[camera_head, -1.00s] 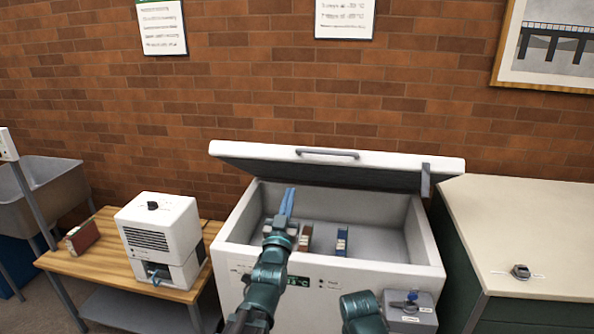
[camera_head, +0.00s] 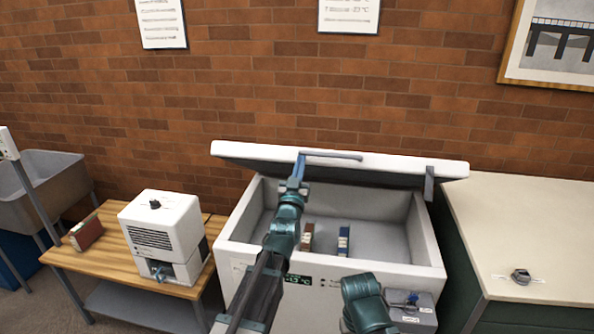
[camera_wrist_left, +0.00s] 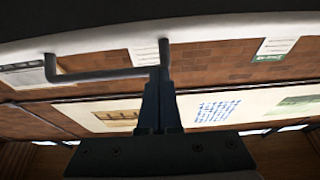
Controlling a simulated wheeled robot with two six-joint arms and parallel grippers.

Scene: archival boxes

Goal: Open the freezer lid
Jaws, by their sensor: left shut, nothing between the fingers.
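The white chest freezer (camera_head: 330,262) stands in the middle of the head view. Its lid (camera_head: 400,170) is raised at a slant above the open interior. The grey bar handle (camera_head: 335,156) runs along the lid's edge; it also shows in the left wrist view (camera_wrist_left: 105,75). My left gripper (camera_head: 300,158) is shut and empty, with its tips at the left end of the handle. In the left wrist view its fingers (camera_wrist_left: 160,80) overlap one end of the handle; I cannot tell whether they touch it. Part of my right arm shows low in front of the freezer, its gripper unseen.
A brown box (camera_head: 307,237) and a blue box (camera_head: 343,241) stand inside the freezer. A wooden table (camera_head: 75,256) with a white machine (camera_head: 160,230) is at left. A pale-topped counter (camera_head: 530,230) stands close at right. A brick wall rises behind.

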